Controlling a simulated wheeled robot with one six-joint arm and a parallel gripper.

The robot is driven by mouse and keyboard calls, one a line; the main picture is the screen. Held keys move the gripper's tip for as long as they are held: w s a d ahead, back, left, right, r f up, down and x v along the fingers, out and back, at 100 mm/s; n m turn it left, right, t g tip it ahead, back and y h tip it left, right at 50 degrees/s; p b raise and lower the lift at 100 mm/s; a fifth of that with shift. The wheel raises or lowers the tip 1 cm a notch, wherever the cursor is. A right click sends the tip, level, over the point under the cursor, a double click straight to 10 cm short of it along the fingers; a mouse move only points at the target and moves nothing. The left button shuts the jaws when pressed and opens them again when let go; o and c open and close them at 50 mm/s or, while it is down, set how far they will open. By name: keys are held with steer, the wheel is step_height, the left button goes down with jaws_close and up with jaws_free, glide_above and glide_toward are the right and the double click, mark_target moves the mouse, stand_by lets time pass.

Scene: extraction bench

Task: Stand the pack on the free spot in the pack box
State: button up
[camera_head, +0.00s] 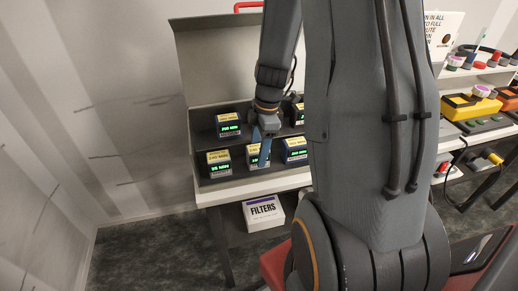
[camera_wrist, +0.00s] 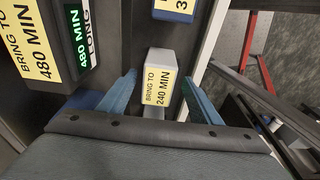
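The pack box (camera_head: 195,85) is an open grey case with its lid up, holding dark packs with yellow labels and green displays in two rows. My gripper (camera_head: 265,152) reaches down into it with blue fingers at the middle front pack (camera_head: 253,155). In the wrist view a pack labelled "BRING TO 240 MIN" (camera_wrist: 160,82) lies between the two spread fingers (camera_wrist: 159,92), with gaps visible at its sides. The gripper and arm hide the middle of the back row, so I cannot tell whether a spot there is free.
Neighbouring packs are the front left (camera_head: 218,164), front right (camera_head: 295,151) and back left (camera_head: 228,125) ones. A "480 MIN" pack (camera_wrist: 32,40) is close in the wrist view. A FILTERS box (camera_head: 263,214) sits below the bench. Yellow devices (camera_head: 470,107) stand at right.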

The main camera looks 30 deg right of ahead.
step_height(320, 180, up, 11)
steer(key=d+b, duration=0.2)
steer(key=b, duration=0.1)
steer(key=s+a+f+m, duration=0.2)
steer(key=s+a+m, duration=0.1)
steer(key=a+m, duration=0.4)
steer(key=s+a+f+m+t+h, duration=0.1)
steer(key=s+a+f+m, duration=0.1)
steer(key=s+a+m, duration=0.2)
steer(key=a+m, duration=0.3)
steer(key=shift+s+a+f+m+h, duration=0.3)
steer(key=shift+a+f+m, duration=0.05)
steer(key=shift+f+m, duration=0.05)
steer(key=shift+f+b, duration=0.45)
steer(key=shift+f, duration=0.1)
steer(key=shift+c, duration=0.4)
